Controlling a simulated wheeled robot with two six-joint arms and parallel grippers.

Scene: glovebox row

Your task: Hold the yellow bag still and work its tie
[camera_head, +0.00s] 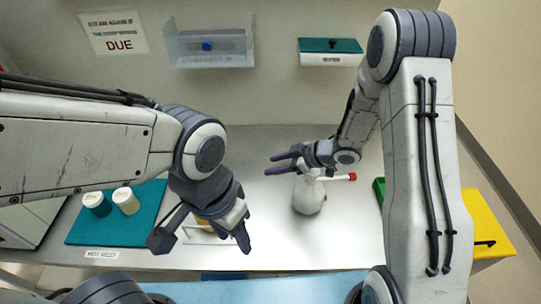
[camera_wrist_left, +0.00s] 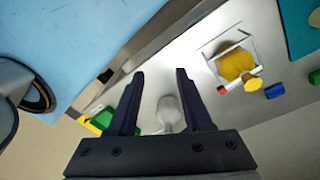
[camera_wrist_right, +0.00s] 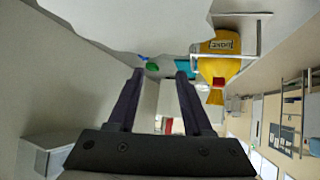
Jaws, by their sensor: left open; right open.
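The yellow bag (camera_wrist_left: 237,63) sits inside a white wire frame (camera_wrist_left: 211,62) in the left wrist view, with a small yellow end and a red piece (camera_wrist_left: 222,89) beside it. It also shows with a dark-lettered label in the right wrist view (camera_wrist_right: 222,62). In the head view my left gripper (camera_head: 203,240) mostly hides the bag and frame. That gripper is open and empty above this area; in its own view the bag lies right of the fingers.
A red-ended piece (camera_head: 345,177) sticks out beside the white bag. A teal mat (camera_head: 75,232) at left holds two white-lidded pots (camera_head: 125,201). A green item (camera_head: 379,188) and a yellow bin (camera_head: 485,210) are at right. The middle bench between grippers is largely clear.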

